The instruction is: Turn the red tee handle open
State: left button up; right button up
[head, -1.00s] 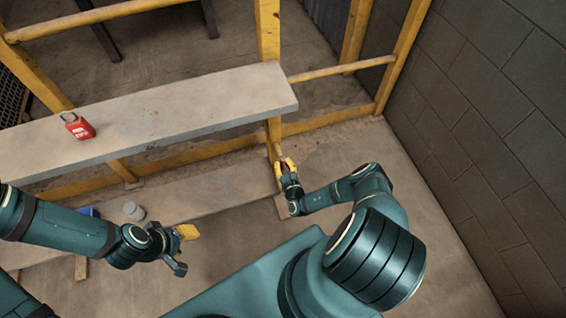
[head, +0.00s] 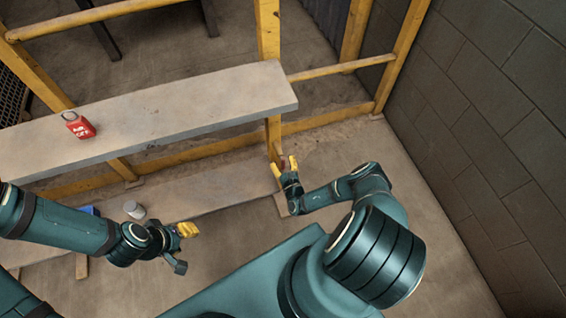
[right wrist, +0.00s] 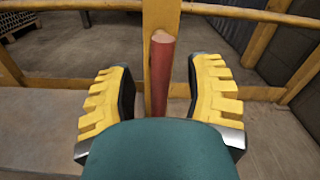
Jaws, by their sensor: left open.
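The red tee handle (right wrist: 161,75) shows in the right wrist view as a red bar standing between the yellow-padded jaws of my right gripper (right wrist: 160,100). There is a gap on both sides of the bar, so the jaws are open around it. The rest of the handle is hidden behind my gripper body. In the head view my right gripper (head: 284,166) is by the yellow post, with its fingers spread. My left gripper (head: 184,247) is open and empty at the lower left, in front of the lower board.
A yellow frame (head: 268,35) carries a grey plank (head: 190,105) with a red padlock (head: 79,125) on it. A grey cup-like object (head: 134,209) and a blue object (head: 89,211) are near the lower board. A block wall (head: 490,110) bounds the right side.

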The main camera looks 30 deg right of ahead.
jog(key=shift+r, duration=0.1)
notch_tip(320, 180, up, 10)
jog(key=shift+f, duration=0.1)
dwell(0.5)
dwell(0.4)
